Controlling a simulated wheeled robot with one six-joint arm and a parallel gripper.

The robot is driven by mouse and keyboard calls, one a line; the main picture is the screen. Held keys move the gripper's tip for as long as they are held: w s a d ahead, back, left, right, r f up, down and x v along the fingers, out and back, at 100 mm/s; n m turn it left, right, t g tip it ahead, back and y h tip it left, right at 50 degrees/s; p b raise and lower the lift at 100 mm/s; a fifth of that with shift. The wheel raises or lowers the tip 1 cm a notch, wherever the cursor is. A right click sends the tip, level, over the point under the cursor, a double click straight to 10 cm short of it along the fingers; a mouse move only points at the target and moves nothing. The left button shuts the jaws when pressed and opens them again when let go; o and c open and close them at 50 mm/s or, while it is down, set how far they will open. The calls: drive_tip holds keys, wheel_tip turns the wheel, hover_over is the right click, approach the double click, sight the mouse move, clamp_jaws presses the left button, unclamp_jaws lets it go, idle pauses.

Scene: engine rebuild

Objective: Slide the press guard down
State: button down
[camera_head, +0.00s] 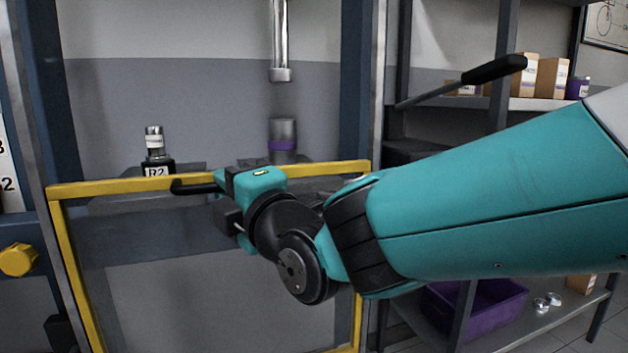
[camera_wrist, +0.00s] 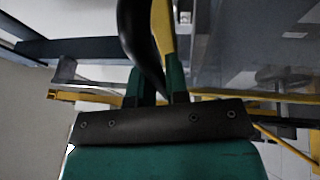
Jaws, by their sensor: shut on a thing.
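The press guard (camera_head: 215,178) is a yellow frame around a clear panel, low in front of the press opening in the head view. Its top bar crosses just below the part bases. A black handle (camera_head: 192,187) sticks out at the top bar. My gripper (camera_head: 226,190) is at the handle, its fingers partly hidden by its own body. In the wrist view the curved black handle (camera_wrist: 138,35) runs down between the two teal fingers of my gripper (camera_wrist: 157,88), which are shut on it. The guard's yellow bar (camera_wrist: 163,30) shows beside it.
Behind the guard, the press ram (camera_head: 280,45) hangs above a metal cylinder with a purple band (camera_head: 283,140). A small part stands on a black block marked R2 (camera_head: 158,168). A black-gripped lever (camera_head: 495,70) sticks out at right. A purple bin (camera_head: 475,305) sits on a low shelf.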

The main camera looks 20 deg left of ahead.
wheel_tip(320, 180, down, 4)
drive_tip(key=shift+f+b, duration=0.15)
drive_tip(key=shift+b, duration=1.1)
drive_tip(key=c, duration=1.1)
unclamp_jaws()
drive_tip(key=shift+c, duration=0.2)
drive_tip(key=b+v, duration=0.2)
drive_tip(key=v, duration=1.5)
drive_tip(key=shift+d, duration=0.2)
drive_tip(key=shift+s, duration=0.15)
